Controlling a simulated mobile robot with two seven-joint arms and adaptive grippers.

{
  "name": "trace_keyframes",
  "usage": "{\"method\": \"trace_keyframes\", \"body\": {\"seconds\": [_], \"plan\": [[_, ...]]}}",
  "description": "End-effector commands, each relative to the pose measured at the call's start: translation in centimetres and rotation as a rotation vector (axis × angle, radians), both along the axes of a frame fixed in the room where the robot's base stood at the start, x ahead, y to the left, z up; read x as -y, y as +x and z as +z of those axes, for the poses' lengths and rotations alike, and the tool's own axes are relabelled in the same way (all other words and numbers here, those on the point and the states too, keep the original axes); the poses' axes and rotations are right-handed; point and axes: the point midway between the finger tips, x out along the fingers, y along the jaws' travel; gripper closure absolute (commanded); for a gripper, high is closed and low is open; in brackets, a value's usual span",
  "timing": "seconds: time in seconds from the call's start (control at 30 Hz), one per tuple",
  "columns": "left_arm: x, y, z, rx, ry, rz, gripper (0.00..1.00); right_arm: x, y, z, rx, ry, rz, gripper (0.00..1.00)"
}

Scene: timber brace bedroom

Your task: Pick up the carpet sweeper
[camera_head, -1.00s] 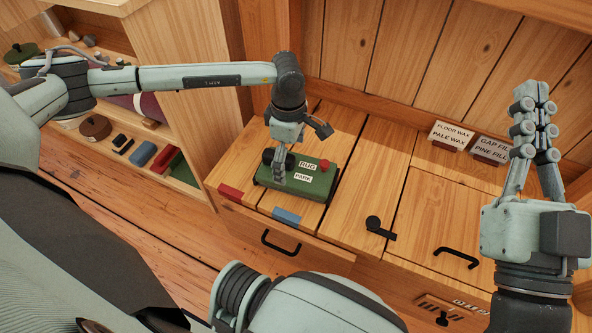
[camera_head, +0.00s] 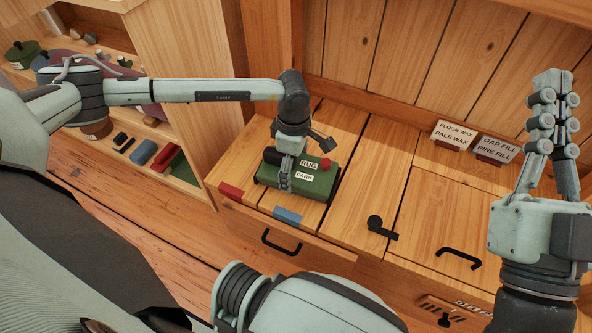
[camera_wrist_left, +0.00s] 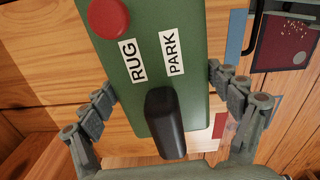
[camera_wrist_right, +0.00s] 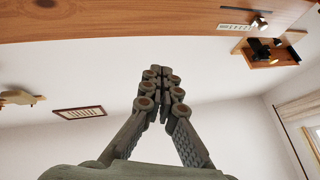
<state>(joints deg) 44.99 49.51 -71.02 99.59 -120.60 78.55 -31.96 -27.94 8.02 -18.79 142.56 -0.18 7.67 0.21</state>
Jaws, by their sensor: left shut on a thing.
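The carpet sweeper (camera_head: 320,184) is a green box with a red knob, a black handle and white labels RUG and PARK. It sits on the wooden cabinet top, left of centre in the head view. My left gripper (camera_head: 287,174) comes down over it. I see no clear gap under the sweeper. My right gripper (camera_head: 553,92) is raised at the right, fingers together and empty; it also shows in the right wrist view (camera_wrist_right: 160,80).
Floor wax (camera_head: 453,134) and gap fill (camera_head: 496,148) label blocks stand at the back right. A red block (camera_head: 231,192) and a blue block (camera_head: 287,215) lie along the front edge. A black latch (camera_head: 380,227) is right of the sweeper. Shelves fill the left.

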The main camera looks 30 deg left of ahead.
Motion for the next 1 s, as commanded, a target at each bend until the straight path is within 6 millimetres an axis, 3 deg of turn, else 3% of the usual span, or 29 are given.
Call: {"method": "trace_keyframes", "body": {"seconds": [0.37, 0.57, 0.7, 1.0], "plan": [[0.0, 0.1, 0.4, 0.003, -0.001, 0.0, 0.61, 0.0, 0.0, 0.0, -0.004, -0.001, 0.0, 1.0], [0.0, 0.1, 2.3, 0.004, -0.001, 0.001, 0.61, -0.2, 0.3, -0.2, -0.034, -0.012, 0.002, 1.0], [0.0, 0.2, 4.6, 0.005, 0.0, -0.001, 0.61, -0.5, 0.4, -1.1, -0.096, -0.032, 0.01, 1.0], [-5.2, -4.6, 8.3, 0.001, 0.004, 0.003, 0.61, -0.8, 0.9, -2.9, -0.202, -0.072, 0.014, 1.0]]}}
